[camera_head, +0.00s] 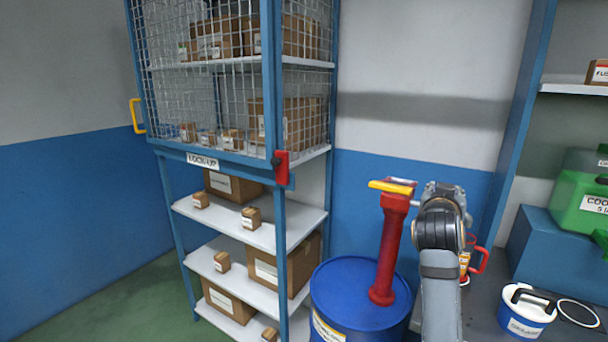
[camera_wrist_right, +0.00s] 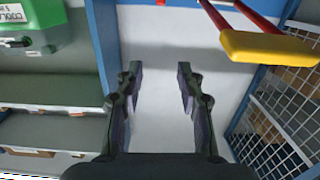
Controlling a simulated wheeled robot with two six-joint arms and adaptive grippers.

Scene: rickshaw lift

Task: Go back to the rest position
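My right gripper (camera_head: 441,190) is raised in the head view, just right of the top of a red hand pump (camera_head: 389,245). In the right wrist view its two fingers (camera_wrist_right: 160,72) stand apart with nothing between them. The pump's yellow-ended handle (camera_head: 391,187) is close to the gripper's left in the head view. It also shows in the right wrist view (camera_wrist_right: 268,47), at the upper right and apart from the fingers. My left gripper is not in view.
The pump stands on a blue drum (camera_head: 350,285). A blue-framed mesh cabinet (camera_head: 268,100) with boxed shelves is at left. A white tub (camera_head: 525,313), a red-handled item (camera_head: 481,260) and a green canister (camera_head: 578,200) are at right. Green floor (camera_head: 110,305) at lower left is clear.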

